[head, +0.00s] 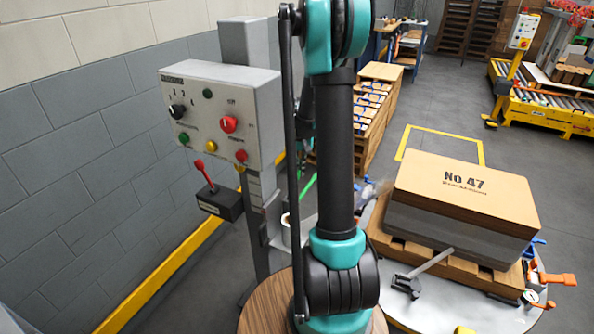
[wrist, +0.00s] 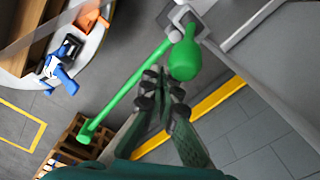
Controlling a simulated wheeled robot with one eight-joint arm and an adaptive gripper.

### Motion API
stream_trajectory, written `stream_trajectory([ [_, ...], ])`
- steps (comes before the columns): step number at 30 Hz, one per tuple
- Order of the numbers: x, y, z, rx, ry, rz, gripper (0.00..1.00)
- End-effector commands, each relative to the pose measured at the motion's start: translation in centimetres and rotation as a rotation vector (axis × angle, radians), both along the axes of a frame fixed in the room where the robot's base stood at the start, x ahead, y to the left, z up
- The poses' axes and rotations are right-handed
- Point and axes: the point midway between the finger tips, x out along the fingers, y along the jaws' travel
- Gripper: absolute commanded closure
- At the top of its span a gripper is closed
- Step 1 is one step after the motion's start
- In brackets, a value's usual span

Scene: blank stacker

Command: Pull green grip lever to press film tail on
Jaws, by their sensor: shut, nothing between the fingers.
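The green grip lever shows large in the wrist view as a long green rod (wrist: 130,85) with a rounded green knob (wrist: 184,60) near a grey bracket (wrist: 188,17). My gripper (wrist: 162,84) is shut and empty, its dark fingertips just below the knob and beside the rod. I cannot tell whether they touch the lever. In the head view only a thin stretch of green rod (head: 309,184) shows to the left of my arm. My arm hides most of the lever there. I cannot make out the film tail in either view.
A grey control box (head: 222,115) with a red-handled switch (head: 218,203) stands at the left. A wrapped stack marked No 47 (head: 466,192) sits on a wooden pallet (head: 440,264) on a round pale turntable (head: 430,305) at the right. Open floor (head: 425,110) lies behind it.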

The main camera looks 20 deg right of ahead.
Motion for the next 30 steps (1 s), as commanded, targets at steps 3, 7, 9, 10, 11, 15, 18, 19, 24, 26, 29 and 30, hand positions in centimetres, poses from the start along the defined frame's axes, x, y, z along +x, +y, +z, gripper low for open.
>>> stream_trajectory([
  [3, 0.0, 0.0, -0.2, 0.000, 0.000, 0.000, 1.00],
  [7, 0.0, 0.0, -0.2, 0.000, 0.000, 0.000, 1.00],
  [9, 0.0, 0.0, -0.2, 0.000, 0.000, 0.000, 1.00],
  [10, 0.0, 0.0, -0.2, 0.000, 0.000, 0.000, 1.00],
  [11, 0.0, 0.0, -0.2, 0.000, 0.000, 0.000, 1.00],
  [15, -0.3, 0.3, -0.2, 0.000, 0.000, 0.000, 1.00],
  [18, -0.6, 0.7, -0.2, 0.000, 0.000, 0.000, 1.00],
  [19, -0.7, 0.8, -0.2, 0.000, 0.000, 0.000, 1.00],
  [24, -1.3, 1.4, -0.3, 0.000, 0.001, 0.001, 1.00],
  [26, -1.5, 1.6, -0.3, 0.000, 0.001, 0.001, 1.00],
  [29, -1.9, 1.9, -0.3, 0.000, 0.001, 0.001, 1.00],
  [30, -2.0, 2.0, -0.3, 0.000, 0.001, 0.001, 1.00],
])
